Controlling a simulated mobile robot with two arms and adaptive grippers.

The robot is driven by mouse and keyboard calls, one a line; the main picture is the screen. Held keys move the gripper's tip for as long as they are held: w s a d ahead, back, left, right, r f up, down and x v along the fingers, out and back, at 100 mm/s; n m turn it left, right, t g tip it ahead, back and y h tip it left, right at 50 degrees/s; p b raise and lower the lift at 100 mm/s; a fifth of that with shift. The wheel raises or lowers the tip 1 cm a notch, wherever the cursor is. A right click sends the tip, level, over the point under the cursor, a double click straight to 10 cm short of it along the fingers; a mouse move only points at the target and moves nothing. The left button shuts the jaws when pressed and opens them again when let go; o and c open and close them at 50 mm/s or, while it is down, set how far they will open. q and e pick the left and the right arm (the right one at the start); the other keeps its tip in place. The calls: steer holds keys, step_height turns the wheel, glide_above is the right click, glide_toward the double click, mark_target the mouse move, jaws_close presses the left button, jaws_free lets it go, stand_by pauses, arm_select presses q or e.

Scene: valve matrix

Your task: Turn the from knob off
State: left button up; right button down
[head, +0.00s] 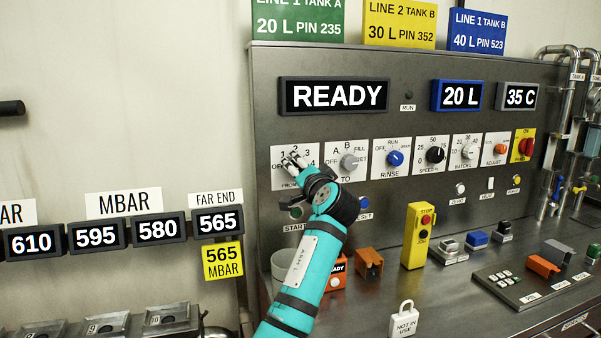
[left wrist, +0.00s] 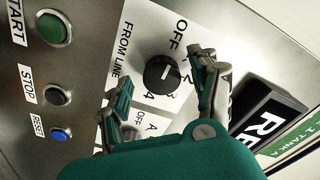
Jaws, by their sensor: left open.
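The from knob is a round black knob (left wrist: 161,74) with a white pointer mark, on a white plate (left wrist: 143,42) lettered FROM LINE, OFF and numbers. In the left wrist view its mark points right, toward the numbers, not at OFF. My left gripper (left wrist: 163,66) is open, with one finger on each side of the knob; I cannot tell whether they touch it. My right gripper is not in view.
The plate with an A/B knob (head: 349,162) and the blue RINSE knob (head: 395,158) are just right of the gripper. A green START button (left wrist: 52,28) is below the plate. The READY display (head: 334,96) is above. A yellow pendant (head: 418,236) stands on the bench.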

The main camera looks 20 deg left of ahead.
arm_select(q)
steer(key=v, duration=1.2)
